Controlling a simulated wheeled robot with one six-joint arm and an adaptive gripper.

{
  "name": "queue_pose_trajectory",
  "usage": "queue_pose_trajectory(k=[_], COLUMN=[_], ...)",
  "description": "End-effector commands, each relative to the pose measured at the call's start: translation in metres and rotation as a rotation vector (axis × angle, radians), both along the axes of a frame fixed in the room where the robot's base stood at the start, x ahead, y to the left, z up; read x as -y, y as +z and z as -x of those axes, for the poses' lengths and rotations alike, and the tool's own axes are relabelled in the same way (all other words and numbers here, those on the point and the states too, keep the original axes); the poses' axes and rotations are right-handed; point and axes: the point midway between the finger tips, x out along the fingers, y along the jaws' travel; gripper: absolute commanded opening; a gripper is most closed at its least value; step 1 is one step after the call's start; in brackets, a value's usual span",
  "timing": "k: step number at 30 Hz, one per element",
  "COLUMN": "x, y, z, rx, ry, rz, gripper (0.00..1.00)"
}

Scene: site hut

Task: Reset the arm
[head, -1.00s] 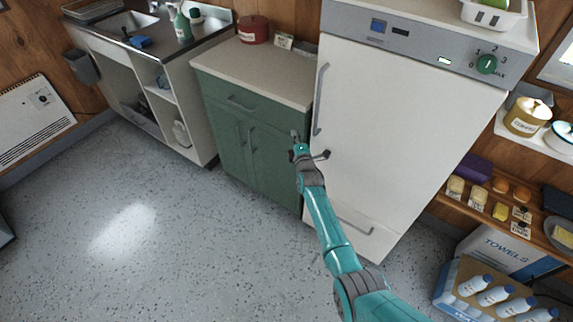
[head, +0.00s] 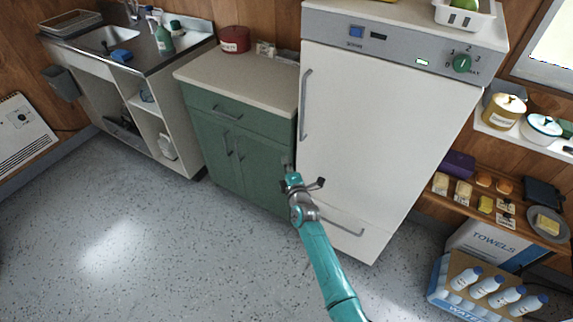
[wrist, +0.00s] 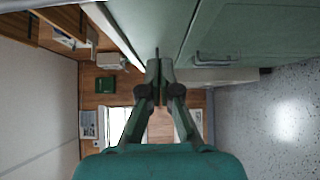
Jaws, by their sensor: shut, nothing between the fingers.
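My teal arm reaches up from the bottom of the head view. My gripper (head: 289,168) is at its far end, in front of the green cabinet (head: 259,178) and beside the white fridge (head: 395,135). In the wrist view my gripper (wrist: 161,70) has its fingers together with nothing held. A green cabinet front (wrist: 240,30) with a handle fills the upper right of that view. I cannot tell from these views how close the fingertips are to the cabinet.
Shelves with food (head: 495,200) and a crate of bottles (head: 455,295) are at the right. The speckled floor (head: 130,235) at the left is clear.

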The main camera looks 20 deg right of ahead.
Motion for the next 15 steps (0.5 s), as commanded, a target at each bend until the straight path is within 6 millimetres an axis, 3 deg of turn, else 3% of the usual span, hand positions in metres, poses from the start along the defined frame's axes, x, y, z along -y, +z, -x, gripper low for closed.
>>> queue_pose_trajectory(k=[10,15], x=[-0.002,-0.011], y=[-0.002,-0.022], z=[0.009,0.045], rx=[-0.002,-0.007], ry=[0.001,0.007], rz=[-0.007,-0.081], gripper=[0.00,0.00])
